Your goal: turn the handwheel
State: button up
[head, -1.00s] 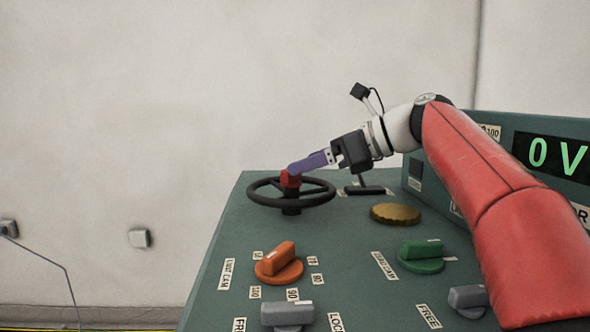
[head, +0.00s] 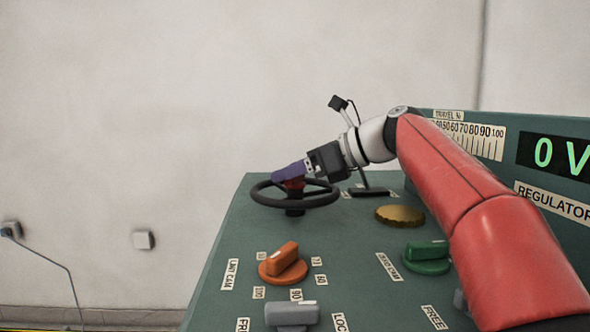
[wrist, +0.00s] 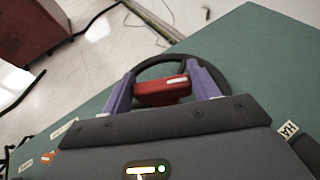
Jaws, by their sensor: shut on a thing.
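The black handwheel (head: 322,198) stands on a short post at the far left of the green panel. A red grip (wrist: 163,91) is on the wheel. My gripper (head: 287,175) has purple fingers, and they are shut on the red grip, one finger at each side of it in the wrist view (wrist: 162,88). In the head view the fingers hide most of the red grip. The wheel's rim also shows behind the grip in the wrist view (wrist: 180,60).
On the panel (head: 232,225) are an orange knob (head: 284,262), a green knob (head: 428,256), a grey knob (head: 292,314) and a brass disc (head: 400,215). An upright display (head: 556,154) reads 0 V. A black lever-like part (head: 368,191) lies right of the wheel.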

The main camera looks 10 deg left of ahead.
aim_at(332, 189)
jog(key=c, duration=0.4)
jog(key=shift+w+r+n+g+p, duration=0.1)
jog(key=shift+r+n+g+p, duration=0.25)
jog(key=shift+p, duration=0.55)
jog(key=shift+f+n+g+p, duration=0.3)
jog(key=shift+n+g+p, duration=0.05)
jog(key=shift+g+p, duration=0.1)
jog(key=o, duration=1.4)
jog(key=v, duration=0.7)
jog(key=shift+d, duration=0.3)
